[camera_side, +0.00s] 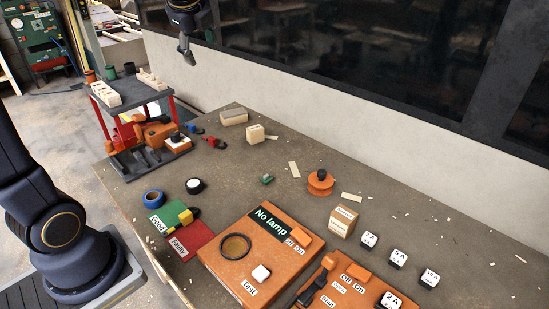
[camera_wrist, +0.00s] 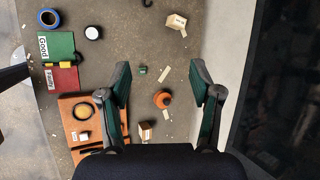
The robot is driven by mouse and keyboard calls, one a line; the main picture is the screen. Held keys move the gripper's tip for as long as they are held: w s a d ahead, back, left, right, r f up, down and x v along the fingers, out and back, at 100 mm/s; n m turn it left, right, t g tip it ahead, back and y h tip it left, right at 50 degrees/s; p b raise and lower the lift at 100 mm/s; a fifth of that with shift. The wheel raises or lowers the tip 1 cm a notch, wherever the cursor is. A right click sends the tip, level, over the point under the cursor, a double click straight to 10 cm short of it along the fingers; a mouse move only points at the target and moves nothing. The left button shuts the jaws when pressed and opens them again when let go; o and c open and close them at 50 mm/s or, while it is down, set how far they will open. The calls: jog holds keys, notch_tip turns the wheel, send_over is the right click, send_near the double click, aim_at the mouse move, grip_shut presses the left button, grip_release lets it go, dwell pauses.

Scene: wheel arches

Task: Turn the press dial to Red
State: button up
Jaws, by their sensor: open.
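My gripper (camera_side: 185,48) is high at the top of the side view, well above the table. In the wrist view my gripper (camera_wrist: 160,72) has its two dark green fingers wide apart with nothing between them. A round orange piece with a black knob (camera_side: 320,181) stands on the table; it also shows in the wrist view (camera_wrist: 162,99), below and between the fingers. I cannot tell whether it is the press dial. A red-posted stand (camera_side: 134,92) at the far left holds orange parts (camera_side: 160,134) underneath. No dial marked Red is readable.
An orange box labelled "No lamp" (camera_side: 260,262) and a second orange box with switches (camera_side: 340,284) fill the front. Green "Good" (camera_side: 168,216) and red "Faulty" (camera_side: 188,246) mats lie left. Several white cubes stand right. A wall runs along the back.

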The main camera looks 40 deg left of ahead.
jog(key=w+a+f+m+g, duration=0.1)
jog(key=w+a+f, duration=0.2)
jog(key=a, duration=0.2)
jog(key=w+a+f+m+g, duration=0.1)
jog(key=w+a+f, duration=0.2)
jog(key=a, duration=0.3)
jog(key=n+g, duration=0.2)
jog(key=g, duration=0.1)
send_near(175, 133)
jog(key=shift+h, duration=0.3)
jog(key=x, duration=1)
jog(key=shift+a+f, duration=0.1)
jog(key=shift+a, duration=0.4)
jog(key=c, duration=1.1)
